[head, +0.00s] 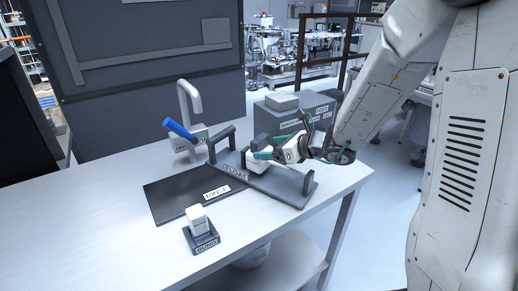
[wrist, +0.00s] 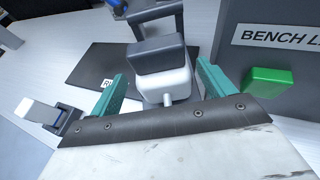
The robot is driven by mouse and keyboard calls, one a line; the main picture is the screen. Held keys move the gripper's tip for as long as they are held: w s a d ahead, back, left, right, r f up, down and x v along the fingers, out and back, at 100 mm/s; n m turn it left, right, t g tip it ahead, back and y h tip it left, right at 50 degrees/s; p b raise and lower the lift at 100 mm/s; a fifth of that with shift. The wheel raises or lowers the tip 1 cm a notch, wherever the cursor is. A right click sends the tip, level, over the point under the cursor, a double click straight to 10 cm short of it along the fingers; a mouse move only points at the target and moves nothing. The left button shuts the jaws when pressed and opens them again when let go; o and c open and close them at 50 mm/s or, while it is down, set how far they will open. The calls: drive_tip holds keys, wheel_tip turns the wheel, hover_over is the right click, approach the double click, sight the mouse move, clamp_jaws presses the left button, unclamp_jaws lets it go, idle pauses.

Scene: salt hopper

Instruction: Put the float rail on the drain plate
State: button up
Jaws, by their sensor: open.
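The float rail (head: 285,187) is a long dark grey bar labelled FLOAT with an upright post near each end. It lies beside the right edge of a flat black plate (head: 165,197) labelled RINSE, seemingly the drain plate; whether they overlap is unclear. A dark grey block (wrist: 158,52) and a white block (wrist: 165,82) stand at the rail's middle. My gripper (wrist: 162,88) is open, its teal fingers on either side of the white block, with gaps visible. In the head view my gripper (head: 272,148) is over the rail's middle and hides part of it.
A grey tap with a blue lever (head: 180,130) stands behind the plate. A small white block (head: 197,220) sits in a dark holder at the front. The table's left is clear.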

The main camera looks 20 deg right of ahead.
drive_tip(key=v, duration=0.5)
drive_tip(key=s+a+r+n+g+y, duration=0.1)
drive_tip(key=s+a+r+n+g, duration=0.3)
drive_tip(key=s+n, duration=0.4)
drive_tip(key=s+a+r+n+g, duration=0.3)
drive_tip(key=s+a+n, duration=0.2)
drive_tip(key=s+n, duration=0.25)
drive_tip(key=s+d+n+g+h, duration=0.1)
drive_tip(key=s+d+n+h, duration=0.3)
drive_tip(key=s+n, duration=0.2)
drive_tip(key=s+d+r+n+g+h, duration=0.1)
drive_tip(key=s+d+n+h, duration=0.4)
drive_tip(key=s+n, duration=0.2)
drive_tip(key=shift+s+d+r, duration=0.15)
drive_tip(key=shift+s+d, duration=0.2)
drive_tip(key=shift+s, duration=0.3)
